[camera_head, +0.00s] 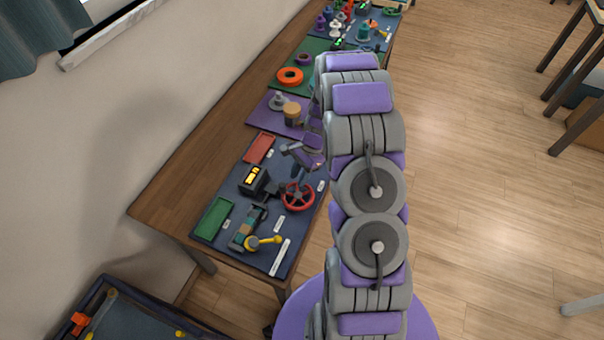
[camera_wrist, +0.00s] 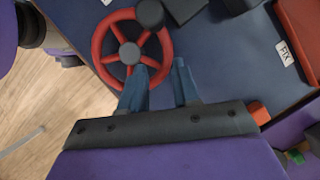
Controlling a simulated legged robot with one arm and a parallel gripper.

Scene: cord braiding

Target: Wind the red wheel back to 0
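The red wheel (camera_head: 298,196) is mounted on the dark blue mat. My gripper (camera_wrist: 165,62) is at the wheel's lower right side. Its two blue fingers are apart, with nothing clearly held between them. The left fingertip overlaps the rim; whether it touches cannot be told. In the head view my gripper is behind the wheel. A black box with a yellow-lit display (camera_head: 253,177) stands left of the wheel; its digits are too small to read.
On the same mat (camera_head: 232,190) are a red tray (camera_head: 259,148), a green tray (camera_head: 213,218), and a yellow-handled device (camera_head: 262,242). A label reading FIX (camera_wrist: 286,53) lies beside the red tray. A purple mat with other parts (camera_head: 262,112) lies behind. Open floor is at the right.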

